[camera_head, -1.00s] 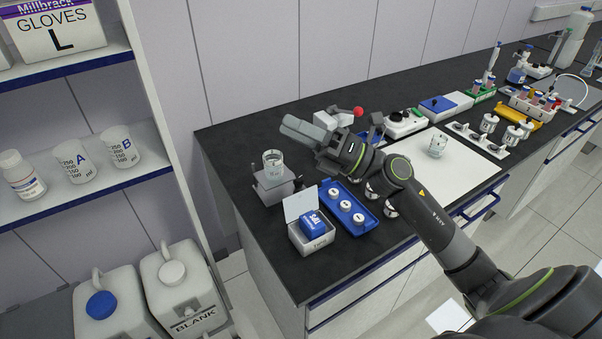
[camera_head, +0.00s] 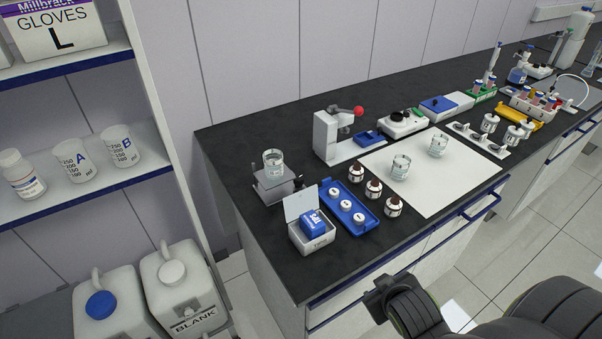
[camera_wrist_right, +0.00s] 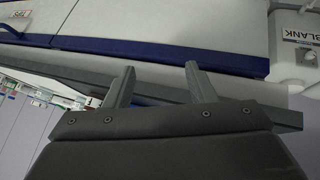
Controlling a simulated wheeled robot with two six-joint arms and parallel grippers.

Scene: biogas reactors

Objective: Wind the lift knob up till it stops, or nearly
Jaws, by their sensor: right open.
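The lab jack (camera_head: 268,191), a small grey lift, stands at the near left of the black bench. A glass beaker (camera_head: 274,164) stands upright on its top plate. The lift knob (camera_head: 299,183) is a small dark part on the jack's right side, partly hard to make out. My right arm is at the lower right, off the bench front and well away from the jack. My right gripper (camera_wrist_right: 158,72) is open and empty in the right wrist view, with drawer fronts beyond its fingers. My left gripper is not in view.
A white tips box (camera_head: 312,236) with its lid up and a blue tray (camera_head: 350,208) of white-capped vials stand close in front of the jack. A white press with a red-knobbed lever (camera_head: 328,137) stands behind. Brown bottles (camera_head: 373,190) and a white mat (camera_head: 450,178) lie to the right.

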